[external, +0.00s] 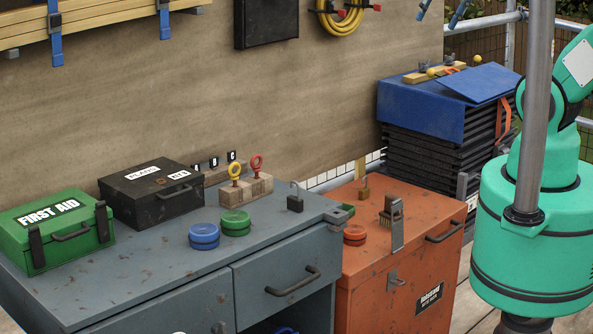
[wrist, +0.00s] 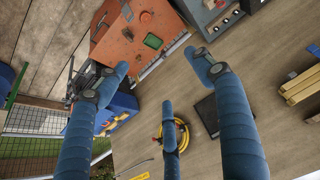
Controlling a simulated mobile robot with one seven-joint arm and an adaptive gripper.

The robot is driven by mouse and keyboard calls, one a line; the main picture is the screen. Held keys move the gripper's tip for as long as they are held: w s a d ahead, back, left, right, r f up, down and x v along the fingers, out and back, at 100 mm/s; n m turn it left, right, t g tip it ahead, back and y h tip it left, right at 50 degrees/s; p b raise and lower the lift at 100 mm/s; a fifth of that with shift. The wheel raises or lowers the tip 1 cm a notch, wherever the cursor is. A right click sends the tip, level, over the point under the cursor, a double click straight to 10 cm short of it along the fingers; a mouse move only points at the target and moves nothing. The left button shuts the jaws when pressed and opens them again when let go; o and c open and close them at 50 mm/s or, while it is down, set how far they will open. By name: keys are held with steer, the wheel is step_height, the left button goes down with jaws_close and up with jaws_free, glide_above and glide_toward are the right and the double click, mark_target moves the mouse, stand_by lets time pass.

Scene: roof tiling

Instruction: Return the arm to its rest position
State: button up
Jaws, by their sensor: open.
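My arm (external: 537,215) is turquoise and stands at the right of the external view, partly hidden by a grey pole; its upper links leave the frame. In the wrist view my gripper (wrist: 162,76) has blue fingers spread wide apart, with nothing between them. Two blue tips at the top of the external view look like its fingers, high above the benches. The gripper touches nothing that I can see.
An orange chest (external: 390,262) and a grey workbench (external: 130,268) stand below. A green first aid box (external: 66,228) and a black case (external: 152,193) lie on the bench. Stacked dark tiles (external: 425,150) sit under a blue cover (external: 420,108). A grey pole (external: 535,100) stands before my arm.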

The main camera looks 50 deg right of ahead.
steer(key=shift+s+d+f, duration=0.15)
steer(key=shift+s+d, duration=0.15)
steer(key=shift+s, duration=0.2)
